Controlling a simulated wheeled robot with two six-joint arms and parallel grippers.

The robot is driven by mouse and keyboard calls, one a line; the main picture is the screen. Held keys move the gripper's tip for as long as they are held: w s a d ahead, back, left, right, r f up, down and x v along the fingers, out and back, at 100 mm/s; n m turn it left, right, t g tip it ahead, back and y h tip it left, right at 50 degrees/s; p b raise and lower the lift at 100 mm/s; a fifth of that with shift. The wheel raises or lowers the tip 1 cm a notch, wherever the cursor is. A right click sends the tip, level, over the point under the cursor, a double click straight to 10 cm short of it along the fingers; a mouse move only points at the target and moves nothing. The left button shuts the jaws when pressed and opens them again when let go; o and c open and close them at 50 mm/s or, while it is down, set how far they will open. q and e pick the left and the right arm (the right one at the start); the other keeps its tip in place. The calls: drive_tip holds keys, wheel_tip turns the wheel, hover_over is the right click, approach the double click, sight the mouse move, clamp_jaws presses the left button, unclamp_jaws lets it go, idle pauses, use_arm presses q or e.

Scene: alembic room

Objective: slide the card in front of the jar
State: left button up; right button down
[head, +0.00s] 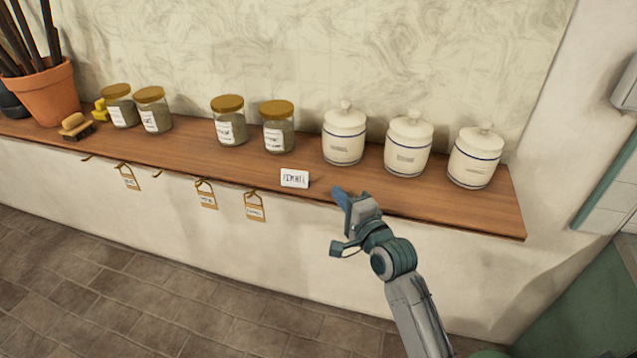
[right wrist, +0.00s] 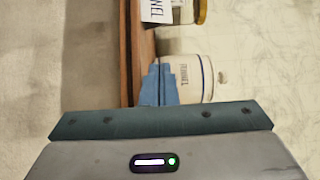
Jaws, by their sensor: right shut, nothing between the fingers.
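A small white card (head: 295,178) with dark lettering stands near the front edge of the wooden shelf. It is in front of and slightly right of a glass jar with a golden lid (head: 278,128). My right gripper (head: 340,194) is shut and empty, at the shelf's front edge just right of the card and apart from it. In the right wrist view the blue fingers (right wrist: 159,86) are together, with the card (right wrist: 157,10) beyond them. A white canister with a blue band (head: 344,138) stands behind the gripper. My left gripper is not in view.
More glass jars (head: 229,122) stand to the left, and two more white canisters (head: 408,148) to the right. A brush (head: 76,126) and a terracotta pot (head: 46,95) are at the far left. Tags (head: 207,197) hang below the shelf's front edge. The shelf (head: 180,150) is clear left of the card.

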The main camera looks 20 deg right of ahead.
sight(318, 193)
drive_tip(key=w+a, duration=0.1)
drive_tip(key=w+p, duration=0.1)
drive_tip(key=w, duration=0.1)
drive_tip(key=w+a, duration=0.1)
drive_tip(key=shift+w+a, duration=0.2)
drive_tip(key=shift+a, duration=0.15)
drive_tip(key=shift+w+a+p, duration=0.25)
drive_tip(key=shift+a+p, duration=0.05)
drive_tip(key=shift+a, duration=0.2)
